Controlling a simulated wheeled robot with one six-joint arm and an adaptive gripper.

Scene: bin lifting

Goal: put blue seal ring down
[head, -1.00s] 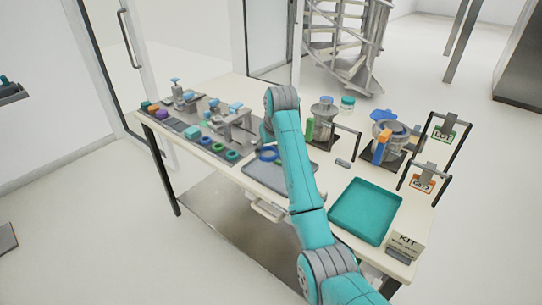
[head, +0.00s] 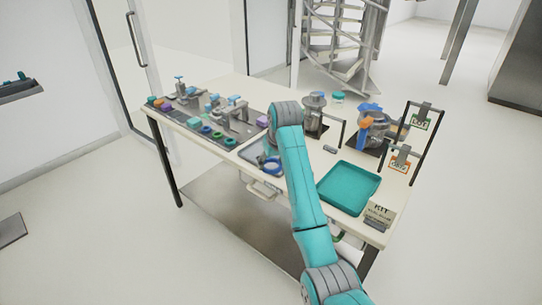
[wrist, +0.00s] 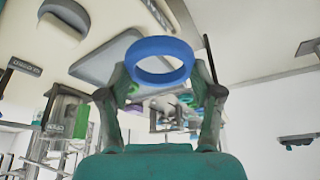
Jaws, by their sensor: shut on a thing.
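The blue seal ring (wrist: 160,45) is held between the two fingertips of my gripper (wrist: 161,73) in the wrist view, with its opening facing the camera. In the head view the blue ring (head: 272,170) shows beside my teal arm, over or near the front part of the grey tray (head: 249,152). I cannot tell whether it touches the tray.
A teal tray (head: 348,187) lies to the right, with a KIT sign (head: 378,215) at the table corner. Green rings (head: 230,142), small fixtures and coloured parts stand on the left.

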